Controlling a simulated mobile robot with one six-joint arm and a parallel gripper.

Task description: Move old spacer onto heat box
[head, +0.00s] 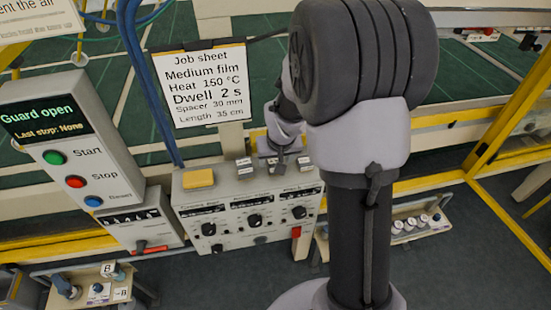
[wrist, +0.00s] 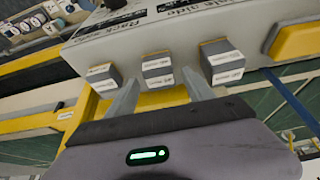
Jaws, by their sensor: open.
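Three small grey blocks with white labels and brownish-yellow edges stand in a row on a grey control box (head: 250,210): left (wrist: 103,79), middle (wrist: 158,70) and right (wrist: 221,61) in the wrist view. Their labels are too small to read, so I cannot tell which is the old spacer. The control box, with several black knobs, may be the heat box; its lettering shows partly in the wrist view. My gripper (wrist: 160,84) is open, its fingertips appearing on either side of the middle block. In the head view, my gripper (head: 281,157) is just above the box's back edge.
A yellow block (head: 199,178) sits on the box's left end. A job sheet (head: 203,85) hangs behind it. A Start/Stop panel (head: 75,155) reading "Guard open" stands left. Low trays with small items (head: 414,224) lie right and left below.

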